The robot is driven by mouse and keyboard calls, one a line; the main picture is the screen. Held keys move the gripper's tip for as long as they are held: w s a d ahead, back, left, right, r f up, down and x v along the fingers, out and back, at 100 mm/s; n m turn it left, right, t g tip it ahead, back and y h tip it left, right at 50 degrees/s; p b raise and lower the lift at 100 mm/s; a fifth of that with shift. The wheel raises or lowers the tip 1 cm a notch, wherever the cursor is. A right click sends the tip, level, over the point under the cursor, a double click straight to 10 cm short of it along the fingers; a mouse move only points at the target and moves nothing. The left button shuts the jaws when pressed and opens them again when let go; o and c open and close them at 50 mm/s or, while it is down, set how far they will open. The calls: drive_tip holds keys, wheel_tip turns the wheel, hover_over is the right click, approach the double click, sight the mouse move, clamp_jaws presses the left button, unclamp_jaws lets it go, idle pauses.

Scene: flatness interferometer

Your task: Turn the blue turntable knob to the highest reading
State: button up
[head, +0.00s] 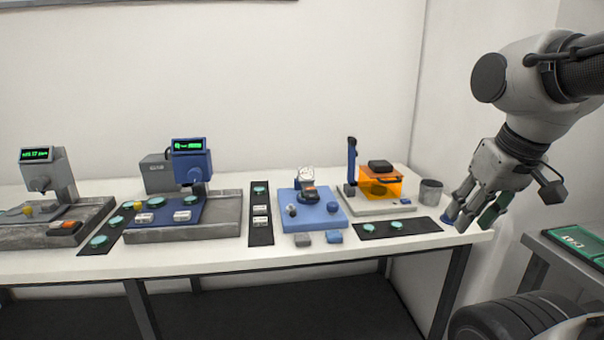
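A blue base plate (327,222) stands in the middle right of the table, with a white-faced dial gauge (305,174) above its back. A small round blue knob (332,208) shows at its right front, and a dark round knob (291,210) at its left. I cannot tell for sure which part is the turntable knob, and the dial is too small to read. My gripper (469,221) hangs at the table's right end, well right of the blue plate, pointing down. Its fingers look spread, with nothing clearly held. A blue patch shows beside its left fingertip.
An orange see-through box (380,188) and a grey cup (431,192) stand between plate and gripper. A blue instrument with a green display (188,146) and a grey one (36,155) stand left. Black mats (372,231) hold teal discs. A grey side table (565,258) stands right.

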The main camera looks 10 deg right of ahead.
drive_tip(key=o, duration=0.4)
drive_tip(key=shift+c, duration=0.2)
drive_tip(key=shift+o, duration=0.5)
drive_tip(key=w+f+g, duration=0.1)
drive_tip(key=w+a+f+g, duration=0.1)
drive_tip(key=w+f, duration=0.1)
drive_tip(key=shift+w, duration=0.1)
drive_tip(key=n+t+y, duration=0.1)
drive_tip(key=n+y, duration=0.2)
drive_tip(key=n, duration=0.6)
approach(333, 204)
wheel_tip(333, 204, down, 2)
drive_tip(key=x, duration=0.7)
drive_tip(key=shift+w+a, duration=0.25)
drive_tip(key=shift+w, duration=0.05)
